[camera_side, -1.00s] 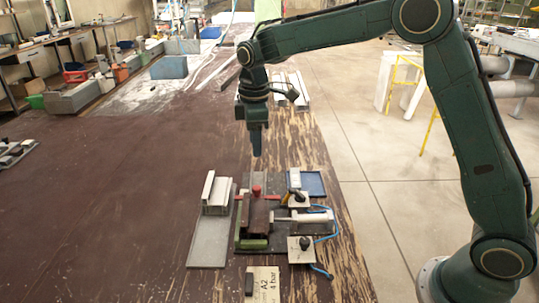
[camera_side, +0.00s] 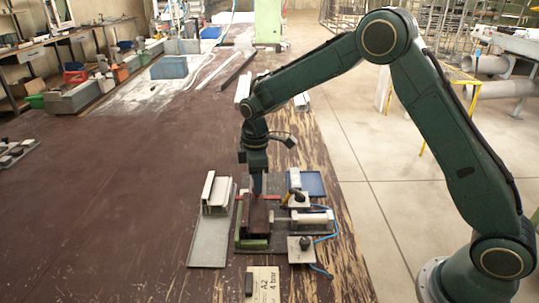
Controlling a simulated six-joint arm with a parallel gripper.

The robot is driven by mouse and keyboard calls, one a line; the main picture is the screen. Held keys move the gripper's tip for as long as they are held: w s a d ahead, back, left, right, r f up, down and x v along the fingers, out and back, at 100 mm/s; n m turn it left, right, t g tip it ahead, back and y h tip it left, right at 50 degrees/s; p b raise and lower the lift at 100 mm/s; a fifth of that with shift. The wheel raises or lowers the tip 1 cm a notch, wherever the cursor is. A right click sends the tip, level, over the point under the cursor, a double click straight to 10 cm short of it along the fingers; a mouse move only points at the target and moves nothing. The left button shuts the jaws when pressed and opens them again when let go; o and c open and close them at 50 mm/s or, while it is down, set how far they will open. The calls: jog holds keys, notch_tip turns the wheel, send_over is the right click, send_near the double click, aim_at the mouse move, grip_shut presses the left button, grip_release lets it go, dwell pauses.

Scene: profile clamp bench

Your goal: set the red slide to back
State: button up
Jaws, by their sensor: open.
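The clamp fixture (camera_side: 252,243) stands on the bench, with a dark block (camera_side: 259,215) in it and a green part at its front. The red knob that I take for the red slide is at the back of this block. It is now mostly hidden by my gripper (camera_side: 257,187), which points straight down over it. Red bar ends (camera_side: 272,197) show on either side. My gripper is open, with its fingertips at the knob. I cannot tell whether they touch it.
To the right are a white cylinder (camera_side: 313,217), a plate with a yellow-and-black lever (camera_side: 296,198), and a plate with a black knob (camera_side: 301,250). A blue hose runs beside them. A grey profile (camera_side: 212,225) stands left.

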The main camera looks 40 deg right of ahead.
jog(key=shift+f, duration=0.9)
grip_shut()
jog(key=shift+w+d+r, duration=0.1)
jog(key=shift+w+d, duration=4.6)
jog(key=shift+w, duration=0.05)
jog(key=shift+c, duration=0.8)
grip_release()
jog(key=shift+o, duration=0.8)
